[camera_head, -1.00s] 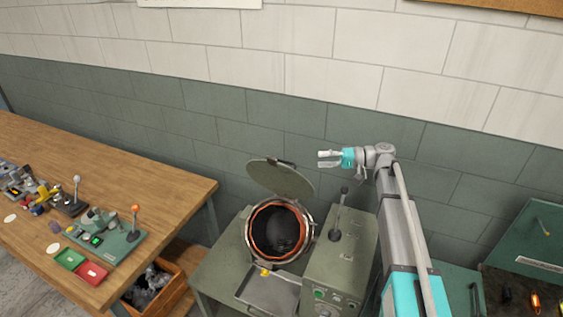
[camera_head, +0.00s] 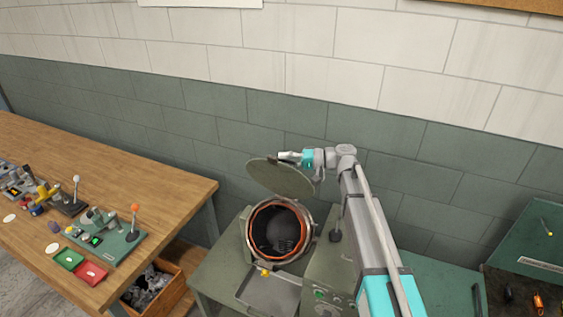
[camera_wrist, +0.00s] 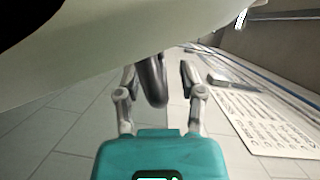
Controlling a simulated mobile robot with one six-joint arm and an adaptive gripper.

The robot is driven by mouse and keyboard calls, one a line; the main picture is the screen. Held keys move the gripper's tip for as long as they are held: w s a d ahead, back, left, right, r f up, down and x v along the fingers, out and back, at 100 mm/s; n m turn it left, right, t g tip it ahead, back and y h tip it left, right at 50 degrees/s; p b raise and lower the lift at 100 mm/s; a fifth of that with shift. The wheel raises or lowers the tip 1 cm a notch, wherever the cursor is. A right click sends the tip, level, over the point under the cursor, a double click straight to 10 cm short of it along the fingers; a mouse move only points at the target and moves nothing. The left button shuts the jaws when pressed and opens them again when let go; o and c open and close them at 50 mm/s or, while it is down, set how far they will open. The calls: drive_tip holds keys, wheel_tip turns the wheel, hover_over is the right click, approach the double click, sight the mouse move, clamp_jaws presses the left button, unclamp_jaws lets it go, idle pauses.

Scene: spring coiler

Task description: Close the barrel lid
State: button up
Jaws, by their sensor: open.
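The barrel lid (camera_head: 280,180) is a round grey-green disc. It stands tilted open above the barrel (camera_head: 252,237), whose round mouth has an orange-red rim and a dark inside. My gripper (camera_head: 290,156) is at the lid's upper edge, where the lid's dark handle sits, and hides part of it. In the wrist view the lid (camera_wrist: 90,62) fills the upper left as a pale curved band. My gripper's two fingers (camera_wrist: 159,75) are apart, with the dark handle (camera_wrist: 153,85) hanging between them. I cannot tell whether either finger touches it.
A lever (camera_head: 336,232) on the machine's control cabinet (camera_head: 328,268) stands right of the barrel, close to my arm. A metal tray (camera_head: 268,292) lies in front of the barrel. A wooden bench (camera_head: 150,180) is at left, with a scrap crate (camera_head: 172,292) beside it. The wall is behind.

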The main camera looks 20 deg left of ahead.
drive_tip(key=shift+s+a, duration=0.1)
drive_tip(key=shift+a, duration=0.25)
clamp_jaws()
drive_tip(key=shift+a, duration=0.25)
drive_tip(key=shift+d, duration=0.25)
drive_tip(key=shift+s+a, duration=0.1)
drive_tip(key=shift+s, duration=0.2)
